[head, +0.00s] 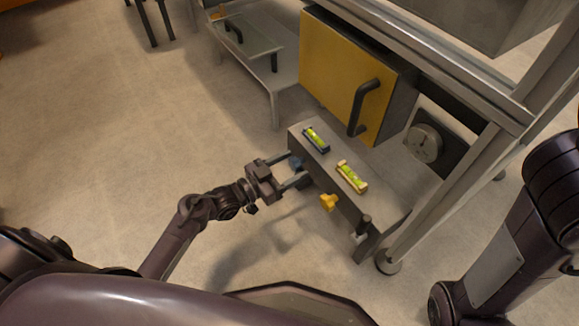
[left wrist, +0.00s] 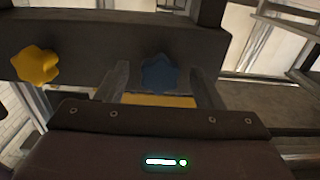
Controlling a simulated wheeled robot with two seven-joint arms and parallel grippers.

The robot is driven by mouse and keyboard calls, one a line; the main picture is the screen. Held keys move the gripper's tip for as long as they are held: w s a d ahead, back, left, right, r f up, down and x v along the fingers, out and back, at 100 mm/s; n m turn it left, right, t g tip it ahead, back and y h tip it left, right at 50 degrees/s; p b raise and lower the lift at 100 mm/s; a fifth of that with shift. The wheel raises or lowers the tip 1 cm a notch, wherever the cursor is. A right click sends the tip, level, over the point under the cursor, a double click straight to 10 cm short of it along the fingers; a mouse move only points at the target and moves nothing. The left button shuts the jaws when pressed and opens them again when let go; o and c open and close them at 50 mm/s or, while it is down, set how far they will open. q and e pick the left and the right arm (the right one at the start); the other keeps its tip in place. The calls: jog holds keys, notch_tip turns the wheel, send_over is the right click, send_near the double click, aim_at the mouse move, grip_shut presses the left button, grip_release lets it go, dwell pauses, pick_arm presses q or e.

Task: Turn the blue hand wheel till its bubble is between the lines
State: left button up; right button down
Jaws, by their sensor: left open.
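The blue hand wheel (head: 296,164) is on the front face of a grey block (head: 377,205), partly hidden by my left gripper (head: 297,168). In the left wrist view the blue wheel (left wrist: 160,74) sits between the two open fingers (left wrist: 160,82), with a gap visible on each side. A level vial in a dark blue holder (head: 316,138) lies on top of the block. Its green liquid shows, but its bubble and lines are too small to read. My right gripper is out of view; only part of that arm shows at the right.
A yellow hand wheel (head: 328,202) is on the same face, and a level in a yellow holder (head: 352,177) is on top. A yellow box with a black handle (head: 362,108) and a dial (head: 424,142) stand behind. A metal post (head: 440,200) rises at the right. Floor at left is clear.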

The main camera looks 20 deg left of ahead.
pick_arm(q)
jog(key=c, duration=1)
jog(key=shift+o, duration=0.2)
jog(key=shift+m, duration=0.3)
